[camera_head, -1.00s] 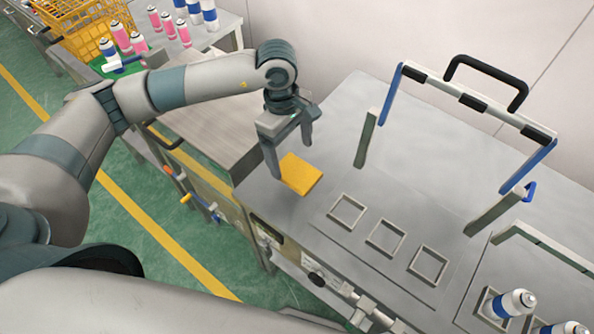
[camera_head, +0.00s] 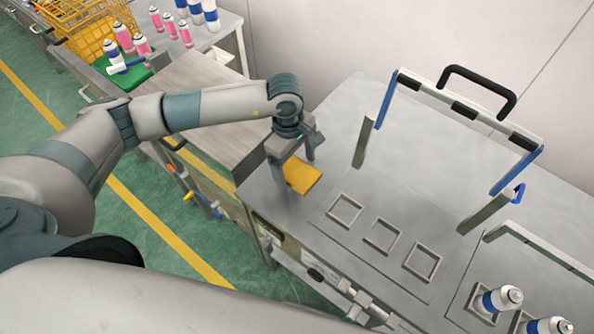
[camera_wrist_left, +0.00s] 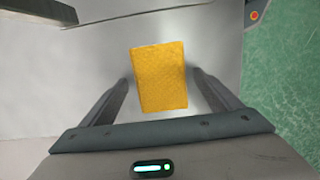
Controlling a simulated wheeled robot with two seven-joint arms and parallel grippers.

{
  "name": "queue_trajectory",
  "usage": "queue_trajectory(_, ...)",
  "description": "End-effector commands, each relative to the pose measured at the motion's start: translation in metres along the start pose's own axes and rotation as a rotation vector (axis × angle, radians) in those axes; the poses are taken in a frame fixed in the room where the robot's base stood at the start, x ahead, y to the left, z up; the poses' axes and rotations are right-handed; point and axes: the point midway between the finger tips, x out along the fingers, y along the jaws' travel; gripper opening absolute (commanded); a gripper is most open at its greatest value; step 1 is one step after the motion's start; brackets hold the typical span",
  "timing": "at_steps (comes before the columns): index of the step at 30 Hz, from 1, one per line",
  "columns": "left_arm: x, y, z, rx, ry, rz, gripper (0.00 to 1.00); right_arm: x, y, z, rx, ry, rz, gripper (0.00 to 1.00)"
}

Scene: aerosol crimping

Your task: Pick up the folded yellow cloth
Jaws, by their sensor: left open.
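The folded yellow cloth (camera_head: 303,177) lies flat on the metal bench top, near its left end. It also shows in the left wrist view (camera_wrist_left: 161,77), as a textured yellow rectangle between my two fingers. My left gripper (camera_head: 293,172) is open and points down at the cloth, with one finger on each side. In the left wrist view the left gripper (camera_wrist_left: 160,90) has a gap between each finger and the cloth. How high the fingertips are above the bench I cannot tell. My right gripper is not in view.
Three square frames (camera_head: 382,236) are set in the bench right of the cloth. A guard frame with a black handle (camera_head: 478,88) stands behind them. Aerosol cans (camera_head: 500,299) stand at the lower right. A yellow basket (camera_head: 88,32) and more cans are on a table at upper left.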

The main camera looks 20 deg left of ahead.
Motion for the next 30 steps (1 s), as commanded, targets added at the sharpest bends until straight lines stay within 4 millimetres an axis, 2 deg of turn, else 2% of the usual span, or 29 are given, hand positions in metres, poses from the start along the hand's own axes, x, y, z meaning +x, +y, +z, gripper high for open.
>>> queue_trajectory(5,0.000,0.000,0.000,0.000,0.000,0.000,0.84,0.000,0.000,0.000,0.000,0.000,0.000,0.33)
queue_trajectory(6,0.000,0.000,0.000,0.000,0.000,0.000,0.82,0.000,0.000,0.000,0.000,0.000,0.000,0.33)
queue_trajectory(11,-0.001,0.000,0.000,0.000,0.000,0.000,0.44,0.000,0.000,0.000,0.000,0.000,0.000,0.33)
queue_trajectory(12,-0.001,0.000,0.000,0.000,0.000,0.000,0.40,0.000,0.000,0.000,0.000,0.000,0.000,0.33)
queue_trajectory(23,-0.004,0.001,0.001,0.001,0.000,0.001,0.40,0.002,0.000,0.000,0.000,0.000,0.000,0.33)
queue_trajectory(30,-0.026,0.002,0.003,0.003,0.000,0.006,0.40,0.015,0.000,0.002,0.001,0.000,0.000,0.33)
